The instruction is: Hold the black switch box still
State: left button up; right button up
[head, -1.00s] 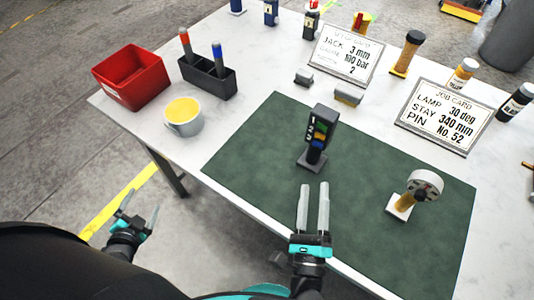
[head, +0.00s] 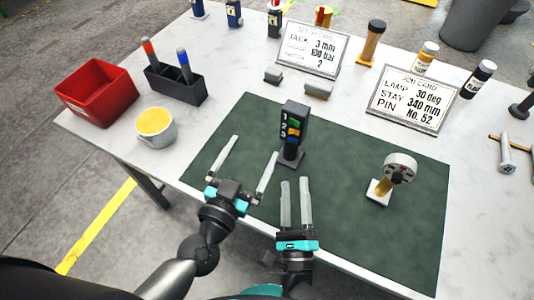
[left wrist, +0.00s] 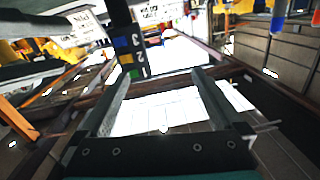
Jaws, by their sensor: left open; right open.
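The black switch box (head: 293,128) stands upright on the green mat (head: 340,200), with coloured switches and the marks 1, 2, 3 on its front. It also shows in the left wrist view (left wrist: 128,50), beyond the fingers and left of the gap's middle. My left gripper (head: 253,158) is open and empty, its fingers wide apart, to the left of the box and nearer the front edge. My right gripper (head: 295,180) is open with its fingers a small gap apart, in front of the box. Neither gripper visibly touches the box.
A round dial on a stand (head: 399,168) is right on the mat. A red bin (head: 97,92), a cup with yellow contents (head: 155,127) and a marker holder (head: 175,85) are at the left. Two cards, a setup card (head: 313,48) and a job card (head: 412,98), stand behind.

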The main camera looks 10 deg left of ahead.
aim_at(301, 106)
pick_arm(q)
jog(key=d+r+h, duration=0.1)
jog(key=d+r, duration=0.1)
jog(key=d, duration=0.2)
jog(key=x, duration=1.4)
jog(key=shift+d, duration=0.45)
